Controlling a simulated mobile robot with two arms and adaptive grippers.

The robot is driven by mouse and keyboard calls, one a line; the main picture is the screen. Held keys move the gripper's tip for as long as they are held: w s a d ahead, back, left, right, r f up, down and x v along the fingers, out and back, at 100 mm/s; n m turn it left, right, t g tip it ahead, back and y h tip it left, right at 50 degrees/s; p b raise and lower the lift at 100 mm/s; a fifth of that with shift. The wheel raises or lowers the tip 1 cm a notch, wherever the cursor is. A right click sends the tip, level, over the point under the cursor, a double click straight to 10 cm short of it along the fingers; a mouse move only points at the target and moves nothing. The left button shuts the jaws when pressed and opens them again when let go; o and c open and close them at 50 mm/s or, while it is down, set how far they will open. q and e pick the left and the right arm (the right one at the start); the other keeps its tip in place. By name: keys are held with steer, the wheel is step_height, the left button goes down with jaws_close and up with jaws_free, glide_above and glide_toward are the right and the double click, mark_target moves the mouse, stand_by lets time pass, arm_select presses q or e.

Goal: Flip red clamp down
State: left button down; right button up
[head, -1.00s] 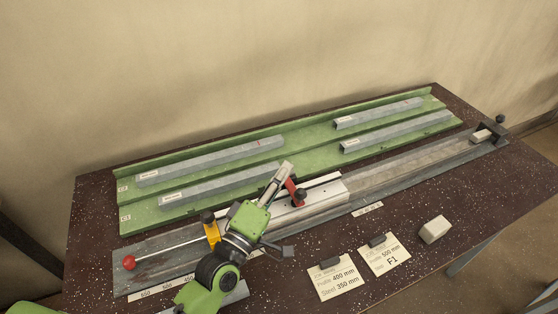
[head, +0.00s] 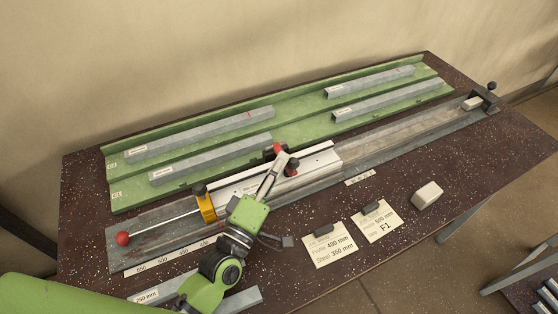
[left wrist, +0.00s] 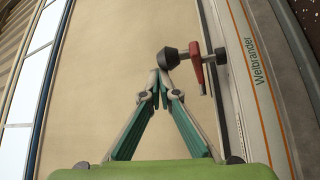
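The red clamp (head: 278,149) sits on the silver rail (head: 318,158) in the middle of the bench. Its red lever and black knob show right at the tips of my left gripper (head: 281,156), which covers part of it. In the left wrist view the red clamp (left wrist: 196,68) is just right of and beyond the fingertips, and its black knob (left wrist: 168,58) is directly ahead of them. My left gripper (left wrist: 161,78) has its fingertips together, with nothing visible between them. Whether they touch the knob cannot be told. My right gripper is not in view.
A yellow clamp piece (head: 206,207) and a red ball on a rod (head: 122,239) are on the left of the rail. Grey profiles (head: 210,160) lie on the green rack (head: 125,200) behind. Two label cards (head: 331,246) and a pale block (head: 427,195) lie in front.

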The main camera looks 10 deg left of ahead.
arm_select(q)
steer(key=shift+s+d+f, duration=0.2)
steer(key=shift+d+f, duration=0.1)
steer(key=shift+f, duration=0.3)
steer(key=a+r+v, duration=0.1)
steer(key=r+v, duration=0.2)
steer(key=v, duration=1.3)
steer(key=shift+s, duration=0.4)
steer(key=shift+r, duration=0.1)
